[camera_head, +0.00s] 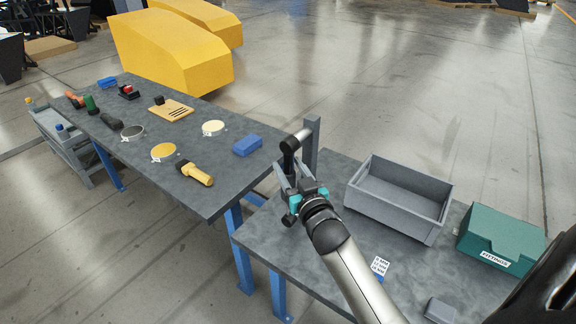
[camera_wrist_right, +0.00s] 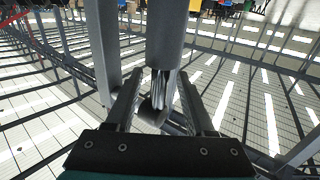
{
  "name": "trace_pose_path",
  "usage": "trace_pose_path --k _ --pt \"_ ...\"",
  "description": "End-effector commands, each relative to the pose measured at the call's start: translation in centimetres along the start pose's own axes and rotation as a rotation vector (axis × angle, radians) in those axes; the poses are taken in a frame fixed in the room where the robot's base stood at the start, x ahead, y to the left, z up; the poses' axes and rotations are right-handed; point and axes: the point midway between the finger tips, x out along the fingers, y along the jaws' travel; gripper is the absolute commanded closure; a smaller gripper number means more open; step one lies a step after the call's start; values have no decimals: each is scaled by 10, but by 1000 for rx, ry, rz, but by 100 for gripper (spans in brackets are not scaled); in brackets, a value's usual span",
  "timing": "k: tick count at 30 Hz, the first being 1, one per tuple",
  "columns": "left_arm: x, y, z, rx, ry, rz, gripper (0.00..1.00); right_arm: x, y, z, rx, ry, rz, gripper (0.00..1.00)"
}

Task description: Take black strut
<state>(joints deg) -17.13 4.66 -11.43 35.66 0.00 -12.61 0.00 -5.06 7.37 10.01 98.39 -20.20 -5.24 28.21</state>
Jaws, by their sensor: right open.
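The strut appears in the right wrist view as a dark grey cylinder (camera_wrist_right: 165,38) with a shiny narrower part and a rounded end below it. In the head view it shows as a short piece with a black end (camera_head: 289,146), beside an upright grey post (camera_head: 312,145) at the bench corner. My right gripper (camera_head: 294,173) is open just below that black end. In the wrist view its two fingers (camera_wrist_right: 160,105) stand on either side of the strut's lower part, with gaps visible. Whether either finger touches it is unclear. My left gripper is not in view.
A grey open bin (camera_head: 398,222) and a green fittings box (camera_head: 492,232) stand on the near bench, right of my arm. A white label card (camera_head: 380,266) lies nearby. The long table (camera_head: 215,180) at left carries a blue block (camera_head: 247,145), a yellow-handled tool (camera_head: 196,174) and several small parts.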

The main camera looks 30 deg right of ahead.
Motion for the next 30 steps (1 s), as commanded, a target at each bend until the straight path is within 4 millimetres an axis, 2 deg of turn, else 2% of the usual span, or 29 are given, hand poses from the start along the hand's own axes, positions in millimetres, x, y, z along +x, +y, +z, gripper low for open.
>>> trace_pose_path --k 5,15,27,30 --pt "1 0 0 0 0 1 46 11 0 0 1 1 0 46" --pt "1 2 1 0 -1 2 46 13 0 0 1 0 0 47" --pt "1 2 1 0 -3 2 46 12 0 0 1 0 0 92" --pt "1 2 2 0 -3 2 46 12 0 0 1 0 0 100"
